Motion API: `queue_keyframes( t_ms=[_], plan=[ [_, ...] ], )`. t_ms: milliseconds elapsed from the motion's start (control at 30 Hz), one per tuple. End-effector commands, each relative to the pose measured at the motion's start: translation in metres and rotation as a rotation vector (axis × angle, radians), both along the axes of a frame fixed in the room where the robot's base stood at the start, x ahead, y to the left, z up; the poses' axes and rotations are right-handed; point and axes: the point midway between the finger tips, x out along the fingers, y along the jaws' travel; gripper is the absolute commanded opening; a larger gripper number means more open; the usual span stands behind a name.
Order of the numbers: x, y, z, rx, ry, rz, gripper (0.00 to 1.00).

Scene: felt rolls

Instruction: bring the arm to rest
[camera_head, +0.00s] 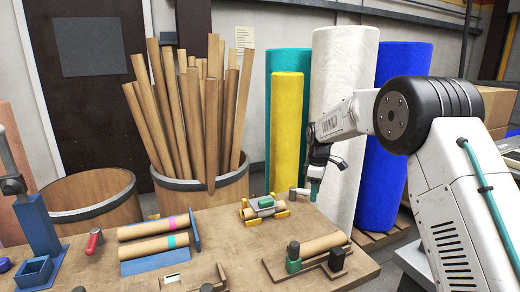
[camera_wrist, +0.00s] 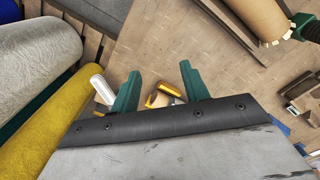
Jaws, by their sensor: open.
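My gripper (camera_head: 314,186) hangs over the right side of the workbench (camera_head: 225,225), in front of the upright felt rolls, with its fingers pointing down. In the wrist view my gripper (camera_wrist: 160,84) shows two green fingers spread apart, with nothing between their tips. My white arm reaches in from the right in the head view. A yellow holder (camera_head: 263,208) with a short tube and a green piece stands on the bench to the left of my gripper. Part of it shows beyond the fingers in the wrist view (camera_wrist: 158,97).
Felt rolls stand behind the bench: white (camera_head: 342,85), yellow (camera_head: 286,120), teal (camera_head: 286,62) and blue (camera_head: 402,62). A tube (camera_head: 310,246) lies in a clamp fixture at front right. Two tubes (camera_head: 152,247) lie on a blue rack. A barrel (camera_head: 215,188) holds several long tubes.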

Motion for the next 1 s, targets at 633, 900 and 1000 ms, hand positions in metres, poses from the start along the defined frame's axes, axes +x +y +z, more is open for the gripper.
queue_keyframes(
  t_ms=[633,900,1000],
  plan=[
    [-0.117,-0.022,0.01,-0.053,0.152,-0.49,0.45],
    [-0.22,-0.038,0.067,-0.077,0.159,-0.744,0.45],
    [-0.267,-0.046,0.087,-0.081,0.151,-0.843,0.45]
  ],
)
